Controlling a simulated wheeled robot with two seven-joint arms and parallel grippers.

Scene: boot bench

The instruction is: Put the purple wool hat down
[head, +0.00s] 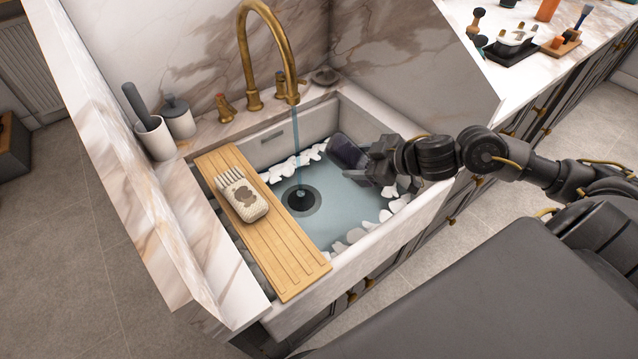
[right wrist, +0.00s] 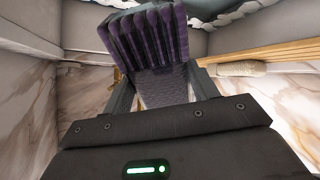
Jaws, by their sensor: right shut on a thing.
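The purple wool hat (right wrist: 150,40) has a dark purple ribbed band and a greyer knitted body; it also shows in the head view (head: 346,152) as a dark purple shape. My right gripper (head: 374,168) is shut on it, with the fingers on both sides of the knitted body in the right wrist view (right wrist: 163,98). The hat is over the right back part of the sink (head: 385,232). Whether it touches the water cannot be told. My left gripper is not in view.
A wooden draining board (head: 285,262) spans the sink's left side, with a cream knitted piece (head: 242,196) on it. The brass tap (head: 290,70) runs into blue water (head: 335,205) edged with white foam. The board's front half is bare.

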